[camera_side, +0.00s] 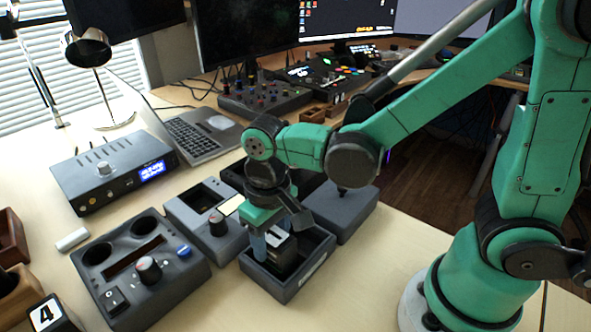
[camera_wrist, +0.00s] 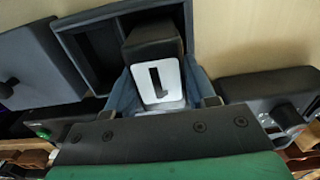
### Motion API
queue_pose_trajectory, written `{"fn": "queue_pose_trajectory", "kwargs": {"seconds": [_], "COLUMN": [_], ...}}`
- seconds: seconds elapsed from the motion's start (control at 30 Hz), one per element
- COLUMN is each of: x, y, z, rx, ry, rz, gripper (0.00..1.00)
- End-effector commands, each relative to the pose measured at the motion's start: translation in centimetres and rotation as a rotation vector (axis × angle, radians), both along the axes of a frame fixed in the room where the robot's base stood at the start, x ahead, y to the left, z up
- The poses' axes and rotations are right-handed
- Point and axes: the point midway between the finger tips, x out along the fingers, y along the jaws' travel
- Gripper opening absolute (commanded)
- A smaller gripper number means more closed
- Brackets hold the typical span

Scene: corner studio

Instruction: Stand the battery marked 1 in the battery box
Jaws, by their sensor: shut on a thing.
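The battery marked 1 (camera_wrist: 158,84) shows its white face with a black 1 in the wrist view, with a dark end beyond it. My gripper (camera_side: 271,241) is shut on it, with one blue finger on each side. The battery box (camera_side: 318,262) is a dark open box in the side view, right under my gripper. In the wrist view the box (camera_wrist: 72,50) shows dark compartments with a divider. The battery is at the box opening, partly hidden by my fingers. I cannot tell whether its lower end touches the floor of the box.
A grey panel (camera_side: 175,278) with knobs and round holes stands left of the box. A smaller unit (camera_side: 190,213) and a dark box (camera_side: 352,215) stand close around it. Bare table (camera_side: 375,275) lies to the right.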

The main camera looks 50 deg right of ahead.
Motion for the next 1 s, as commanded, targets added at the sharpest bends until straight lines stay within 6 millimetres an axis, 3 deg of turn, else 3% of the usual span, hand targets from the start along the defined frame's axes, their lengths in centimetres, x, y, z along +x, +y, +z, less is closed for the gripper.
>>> {"fn": "queue_pose_trajectory", "kwargs": {"seconds": [1.0], "x": [-0.02], "y": [0.01], "z": [-0.83], "rx": [0.000], "ry": [0.000], "rz": [0.000], "gripper": [0.00]}}
